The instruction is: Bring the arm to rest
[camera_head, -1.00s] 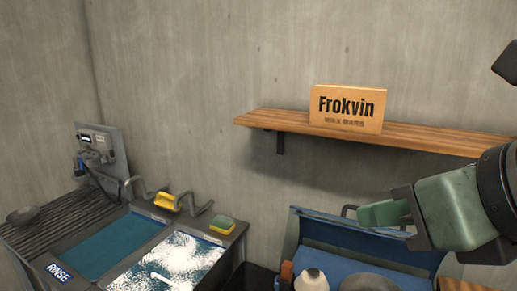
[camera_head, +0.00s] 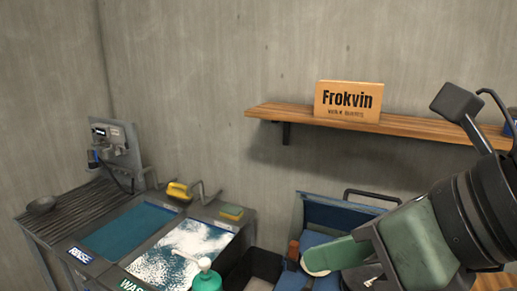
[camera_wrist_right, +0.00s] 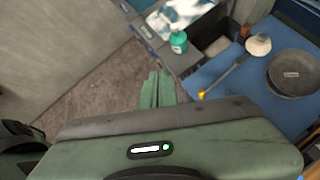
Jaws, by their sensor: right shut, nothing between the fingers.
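My right gripper (camera_head: 318,262) comes in from the right in the head view. Its green fingers are shut and hold nothing. It is in front of the blue bin-like station in the head view. In the right wrist view the closed fingers (camera_wrist_right: 157,88) point up the picture, over the floor beside the blue surface. My left gripper is not in view.
A sink unit with a rinse basin (camera_head: 128,232) and a foamy wash basin (camera_head: 175,250) stands at left. A teal bottle (camera_head: 207,280) is in front. A wooden shelf (camera_head: 420,127) holds a Frokvin box (camera_head: 348,101). A dark pan (camera_wrist_right: 292,74) lies on the blue surface (camera_wrist_right: 235,95).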

